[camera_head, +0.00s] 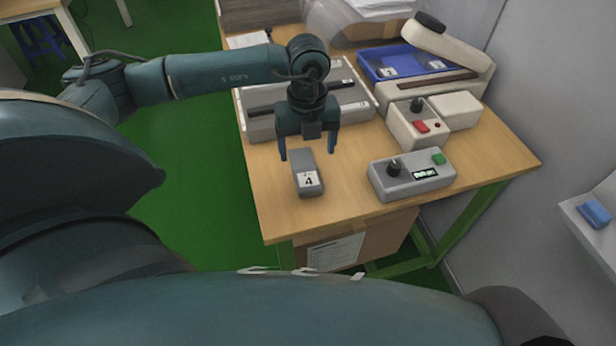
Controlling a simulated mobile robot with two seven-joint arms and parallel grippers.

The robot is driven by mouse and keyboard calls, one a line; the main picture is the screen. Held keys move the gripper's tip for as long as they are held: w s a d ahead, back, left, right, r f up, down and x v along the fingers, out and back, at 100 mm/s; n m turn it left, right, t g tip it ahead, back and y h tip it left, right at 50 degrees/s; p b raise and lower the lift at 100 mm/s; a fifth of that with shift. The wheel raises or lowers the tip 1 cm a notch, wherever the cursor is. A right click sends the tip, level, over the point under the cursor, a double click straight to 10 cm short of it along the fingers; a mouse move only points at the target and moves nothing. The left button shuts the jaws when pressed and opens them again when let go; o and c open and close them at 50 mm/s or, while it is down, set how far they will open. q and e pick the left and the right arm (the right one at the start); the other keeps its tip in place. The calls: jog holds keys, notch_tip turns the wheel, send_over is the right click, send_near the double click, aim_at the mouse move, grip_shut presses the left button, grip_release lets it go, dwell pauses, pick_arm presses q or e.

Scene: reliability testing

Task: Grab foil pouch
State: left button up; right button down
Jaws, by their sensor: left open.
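A small dark grey pouch-like piece with a white label marked 4 (306,165) lies on the wooden table (272,205) near its left front part. I take it for the foil pouch. My left gripper (307,154) points down over its far end, fingers spread to either side. The gripper looks empty, and I cannot tell how far above the piece the fingertips are. My right gripper is out of view.
A grey control box (411,174) with a knob and green button stands right of the pouch. Behind are a grey slotted machine (262,128), a cream box with a red button (416,124) and a blue tray (372,72) holding labelled pieces. A wall bounds the right.

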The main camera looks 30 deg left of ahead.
aim_at(307, 172)
pick_arm(q)
jog(key=f, duration=0.7)
jog(key=shift+s+d+f+p, duration=0.2)
jog(key=shift+f+p, duration=0.1)
jog(key=shift+p, duration=0.1)
jog(key=c, duration=1.1)
